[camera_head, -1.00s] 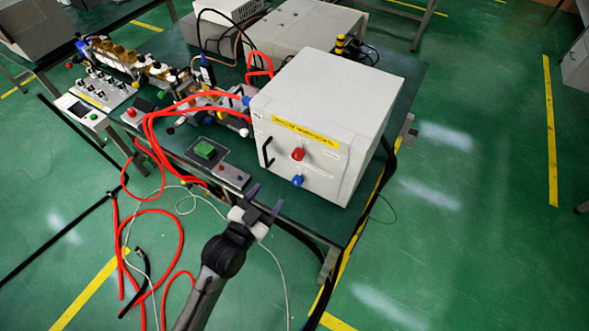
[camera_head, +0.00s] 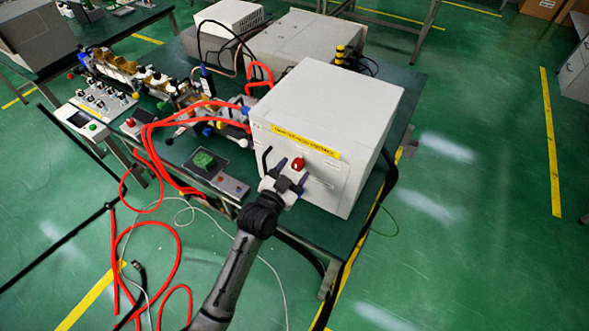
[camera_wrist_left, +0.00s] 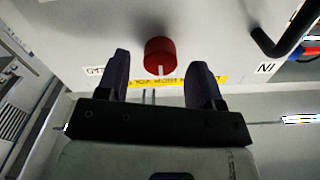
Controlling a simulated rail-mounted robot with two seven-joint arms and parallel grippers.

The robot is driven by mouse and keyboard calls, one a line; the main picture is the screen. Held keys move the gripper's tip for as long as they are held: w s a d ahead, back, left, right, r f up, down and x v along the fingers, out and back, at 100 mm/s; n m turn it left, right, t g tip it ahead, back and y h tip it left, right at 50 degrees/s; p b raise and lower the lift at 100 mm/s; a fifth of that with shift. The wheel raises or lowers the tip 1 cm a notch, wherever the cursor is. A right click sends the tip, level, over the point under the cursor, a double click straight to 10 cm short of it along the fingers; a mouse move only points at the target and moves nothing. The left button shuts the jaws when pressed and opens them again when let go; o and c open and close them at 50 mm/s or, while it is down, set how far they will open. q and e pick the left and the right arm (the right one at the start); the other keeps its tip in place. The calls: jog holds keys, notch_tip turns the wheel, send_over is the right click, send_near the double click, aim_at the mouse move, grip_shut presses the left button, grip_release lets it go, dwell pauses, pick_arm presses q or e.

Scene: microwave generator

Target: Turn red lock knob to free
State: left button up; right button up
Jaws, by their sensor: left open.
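The red lock knob (camera_head: 298,164) is on the front face of the white box (camera_head: 335,107), below its yellow label. My left gripper (camera_head: 291,175) is just in front of and below the knob, open. In the left wrist view the red knob (camera_wrist_left: 160,56) lies ahead of the gap between the two dark fingers (camera_wrist_left: 161,80), with a pale line on its lower rim. The fingers do not appear to touch it. The blue knob below is hidden behind my gripper in the head view. My right gripper is not in view.
A black handle (camera_head: 265,160) sits left of the knob on the box face and shows in the wrist view (camera_wrist_left: 285,42). A green button box (camera_head: 204,163) and red hoses (camera_head: 180,113) lie to the left.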

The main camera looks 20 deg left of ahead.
pick_arm(q)
jog(key=shift+w+d, duration=0.1)
jog(key=shift+w, duration=0.35)
jog(key=c, duration=0.9)
